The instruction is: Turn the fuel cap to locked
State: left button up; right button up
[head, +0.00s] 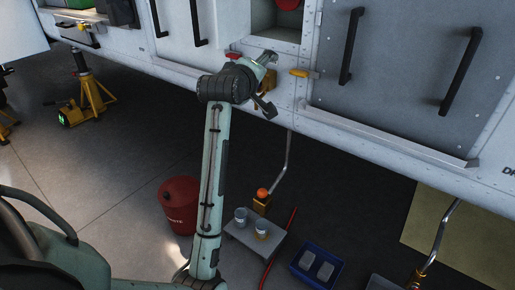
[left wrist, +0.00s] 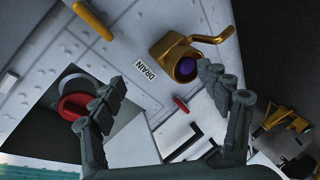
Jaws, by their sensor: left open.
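A red round cap, which looks like the fuel cap (head: 288,4), sits in an open recess in the white fuselage side, at the top edge of the head view. In the left wrist view the red cap (left wrist: 76,107) is at the left, partly covered by a gripper finger. Any lock marking on it cannot be read. My left gripper (head: 268,84) is open and empty, below the recess in the head view. In the left wrist view the open fingers (left wrist: 162,84) frame the DRAIN label, apart from the cap. My right gripper is not in view.
A brass drain valve (left wrist: 182,60) with a bent handle projects near one fingertip. A yellow handle (head: 300,73) and a red handle (head: 234,56) flank the gripper. A grey panel (head: 410,50) with black grab bars is right. A red bin (head: 180,203) stands on the floor below.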

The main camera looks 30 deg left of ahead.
pick_arm(q)
jog(key=s+d+f+m+g, duration=0.1)
jog(key=s+f+m, duration=0.1)
jog(key=f, duration=0.7)
jog(key=s+d+f+m+g+h+b, duration=0.1)
jog(key=f+m, duration=0.3)
jog(key=f, duration=0.5)
jog(key=shift+s+d+g, duration=0.4)
jog(key=shift+s+g, duration=0.2)
jog(key=shift+s, duration=0.3)
jog(key=shift+f, duration=0.1)
